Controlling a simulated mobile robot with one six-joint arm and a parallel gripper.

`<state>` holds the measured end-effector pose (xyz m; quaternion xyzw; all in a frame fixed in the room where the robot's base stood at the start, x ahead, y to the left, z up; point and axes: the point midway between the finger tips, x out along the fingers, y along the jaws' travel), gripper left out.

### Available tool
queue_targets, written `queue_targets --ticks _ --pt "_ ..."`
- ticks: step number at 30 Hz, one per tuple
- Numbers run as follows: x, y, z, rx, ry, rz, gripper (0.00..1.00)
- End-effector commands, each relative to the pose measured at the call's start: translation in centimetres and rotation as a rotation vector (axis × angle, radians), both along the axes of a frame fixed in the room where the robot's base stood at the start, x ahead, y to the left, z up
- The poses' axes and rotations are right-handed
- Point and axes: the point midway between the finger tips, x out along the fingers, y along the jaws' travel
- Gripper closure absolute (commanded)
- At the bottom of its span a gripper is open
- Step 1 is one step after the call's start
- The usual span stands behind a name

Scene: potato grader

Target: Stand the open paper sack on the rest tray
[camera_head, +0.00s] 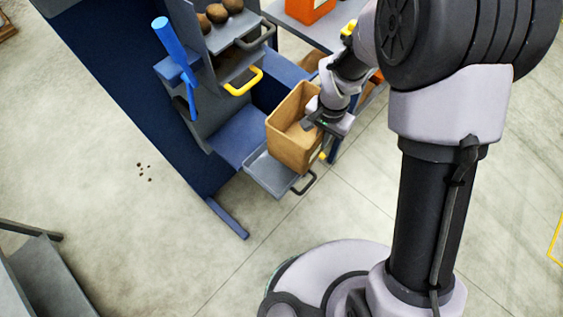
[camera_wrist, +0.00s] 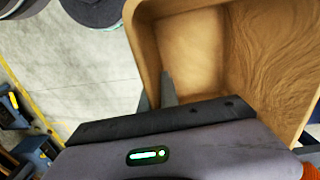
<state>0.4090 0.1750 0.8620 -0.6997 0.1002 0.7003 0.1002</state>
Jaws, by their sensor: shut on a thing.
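The open paper sack (camera_head: 290,141) is tan and box-shaped, with its open mouth facing up. In the head view it stands nearly upright over the grey rest tray (camera_head: 262,172) at the front of the grader. I cannot tell whether its base touches the tray. My gripper (camera_head: 312,121) is shut on the sack's right upper wall. In the wrist view the sack (camera_wrist: 205,55) fills the upper right, and I see into its empty-looking inside.
The blue and grey grader has a blue lever (camera_head: 174,52), a yellow handle (camera_head: 243,82) and a shelf holding several potatoes (camera_head: 217,13). A table with an orange box (camera_head: 309,9) stands behind. The floor in front is clear.

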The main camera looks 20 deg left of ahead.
Motion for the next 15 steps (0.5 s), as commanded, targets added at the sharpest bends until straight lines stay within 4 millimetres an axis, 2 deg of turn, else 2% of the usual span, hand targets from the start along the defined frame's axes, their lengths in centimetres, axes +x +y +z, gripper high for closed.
queue_targets --ticks 1,3,6,10,15 --pt "-0.8 1.8 -1.1 -0.001 0.003 -0.018 1.00" --pt "-1.7 3.8 -2.1 -0.001 0.002 -0.056 1.00" --pt "-2.4 5.4 -2.9 0.000 0.001 -0.091 1.00" --pt "-2.8 6.0 -4.6 -0.002 0.002 -0.109 1.00" --pt "-2.8 5.9 -8.9 -0.002 0.003 -0.109 1.00"
